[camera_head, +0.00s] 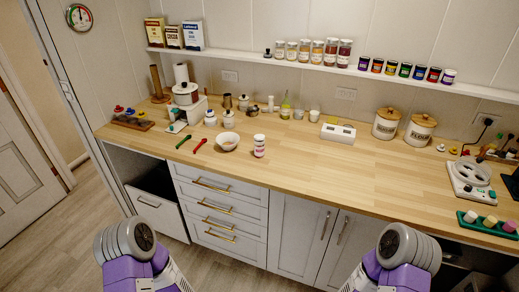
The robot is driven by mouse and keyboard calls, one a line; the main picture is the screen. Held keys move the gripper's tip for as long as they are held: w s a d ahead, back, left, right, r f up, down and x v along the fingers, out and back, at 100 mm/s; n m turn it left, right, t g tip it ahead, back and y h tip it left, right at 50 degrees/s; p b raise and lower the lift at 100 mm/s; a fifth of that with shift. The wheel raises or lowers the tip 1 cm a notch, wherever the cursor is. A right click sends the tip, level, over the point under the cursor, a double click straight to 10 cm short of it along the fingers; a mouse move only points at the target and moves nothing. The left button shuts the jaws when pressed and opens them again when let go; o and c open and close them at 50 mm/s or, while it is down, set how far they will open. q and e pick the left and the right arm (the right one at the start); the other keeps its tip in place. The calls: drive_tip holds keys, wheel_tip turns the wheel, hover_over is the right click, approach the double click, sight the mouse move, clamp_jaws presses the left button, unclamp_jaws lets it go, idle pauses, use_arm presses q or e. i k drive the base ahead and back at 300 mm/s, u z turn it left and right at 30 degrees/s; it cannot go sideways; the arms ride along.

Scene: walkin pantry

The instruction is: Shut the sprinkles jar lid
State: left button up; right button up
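A small white jar with a red and pink label (259,146) stands upright on the wooden counter, near its front edge and just right of a white bowl. It may be the sprinkles jar, but its label is too small to read. Its top looks white; I cannot tell whether a lid is open or shut. Parts of my two arms show at the bottom left and bottom right, well short of the counter. Neither of my grippers is in view.
The wooden counter (330,160) is clear right of the jar. The white bowl (228,141), a red spoon (199,146) and a green spoon (184,141) lie left of it. Canisters (386,123) stand behind right. A wall shelf holds spice jars (318,52).

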sight(258, 137)
drive_tip(key=u, duration=0.95)
drive_tip(key=i, duration=0.65)
drive_tip(key=z, duration=0.9)
